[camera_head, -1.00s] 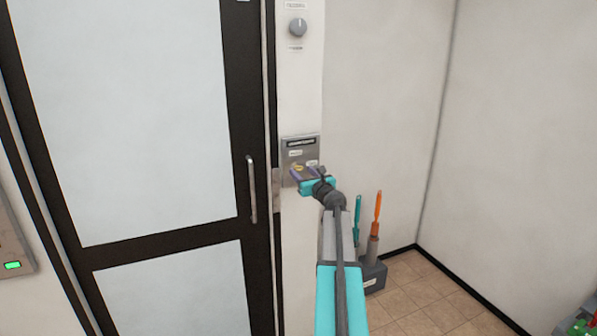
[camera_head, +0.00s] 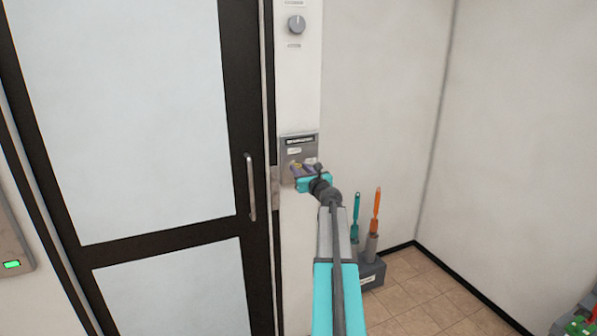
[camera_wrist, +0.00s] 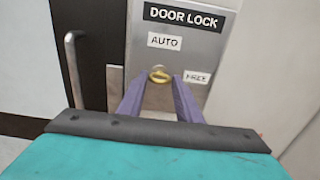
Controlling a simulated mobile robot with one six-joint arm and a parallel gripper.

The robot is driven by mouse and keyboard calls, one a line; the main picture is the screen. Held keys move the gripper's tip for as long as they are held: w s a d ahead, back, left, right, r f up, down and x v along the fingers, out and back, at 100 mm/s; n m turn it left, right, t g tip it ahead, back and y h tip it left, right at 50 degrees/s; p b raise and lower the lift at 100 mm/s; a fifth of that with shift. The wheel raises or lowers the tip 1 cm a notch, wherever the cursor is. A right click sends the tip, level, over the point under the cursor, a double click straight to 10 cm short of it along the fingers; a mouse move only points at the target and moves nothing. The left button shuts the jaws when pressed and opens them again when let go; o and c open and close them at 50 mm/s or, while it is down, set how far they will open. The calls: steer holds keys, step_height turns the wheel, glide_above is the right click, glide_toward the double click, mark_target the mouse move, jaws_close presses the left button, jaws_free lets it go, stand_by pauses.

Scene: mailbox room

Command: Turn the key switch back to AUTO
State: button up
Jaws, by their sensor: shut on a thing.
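The key switch is on a grey metal plate (camera_head: 298,145) labelled DOOR LOCK, fixed to the white wall strip right of the door. In the wrist view the plate (camera_wrist: 181,55) shows an AUTO label above the key and a FREE label to its right. A yellow ring-shaped key head (camera_wrist: 158,75) sits between the purple fingertips of my gripper (camera_wrist: 159,84). My gripper (camera_head: 307,170) is at the lower part of the plate and shut on the key. The key's lower part and its exact pointing direction are hard to tell.
A dark-framed door (camera_head: 230,120) with a vertical metal handle (camera_head: 250,187) is just left of the plate. A round grey knob (camera_head: 296,25) is above it. A grey holder (camera_head: 371,274) with teal and orange handled tools stands on the floor below right.

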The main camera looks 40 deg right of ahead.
steer(key=shift+w+n+b, duration=0.25)
steer(key=shift+n+b, duration=0.05)
steer(key=shift+b, duration=0.05)
steer(key=shift+n+b, duration=0.3)
steer(key=shift+b, duration=0.15)
steer(key=n+b, duration=1.6)
steer(key=b, duration=0.5)
steer(key=shift+r+n, duration=0.1)
steer(key=shift+n, duration=0.3)
steer(key=shift+r, duration=0.1)
steer(key=o, duration=1)
steer(key=shift+w, duration=0.1)
steer(key=shift+o, duration=0.2)
